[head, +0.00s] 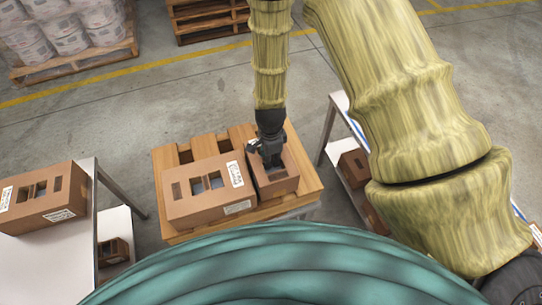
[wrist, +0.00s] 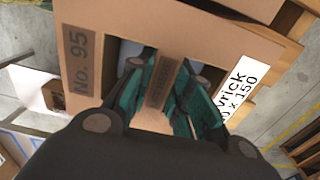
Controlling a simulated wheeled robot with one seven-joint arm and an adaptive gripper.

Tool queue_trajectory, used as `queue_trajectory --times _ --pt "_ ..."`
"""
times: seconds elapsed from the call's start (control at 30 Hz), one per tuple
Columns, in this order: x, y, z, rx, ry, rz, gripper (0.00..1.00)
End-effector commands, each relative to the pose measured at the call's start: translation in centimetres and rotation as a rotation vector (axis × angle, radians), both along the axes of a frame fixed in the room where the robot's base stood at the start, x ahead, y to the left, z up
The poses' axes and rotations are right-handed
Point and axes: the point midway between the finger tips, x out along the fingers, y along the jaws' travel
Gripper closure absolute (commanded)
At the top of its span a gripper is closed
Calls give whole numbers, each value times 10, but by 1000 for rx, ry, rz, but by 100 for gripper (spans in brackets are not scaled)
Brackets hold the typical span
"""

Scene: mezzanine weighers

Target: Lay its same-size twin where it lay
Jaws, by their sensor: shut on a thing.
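My gripper (head: 266,158) points down onto the smaller brown carton (head: 278,187) and is shut on it. In the wrist view, the fingers (wrist: 165,100) reach into two openings in this carton's top (wrist: 95,30), one on each side of the strip between them. It has a dark "No. 95" label and a white printed label. I cannot tell whether it is lifted or resting. A larger carton (head: 205,207) with two openings and white labels sits close beside it, on a slatted wooden top (head: 184,237). Another carton (head: 55,205) with openings lies on the left white table (head: 35,255).
A small carton (head: 116,247) is on the shelf under the left table. More cartons (head: 355,166) are on a shelf of the right stand (head: 328,132), partly hidden by my arm.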

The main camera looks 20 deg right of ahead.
Motion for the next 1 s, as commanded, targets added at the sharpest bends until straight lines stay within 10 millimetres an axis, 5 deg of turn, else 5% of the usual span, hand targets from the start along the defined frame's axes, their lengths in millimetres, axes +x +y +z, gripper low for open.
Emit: queue_trajectory --times 0.5,1.0 --pt "1 0 -25 0 -1 1 100" --pt "0 0 -28 0 -1 1 100"
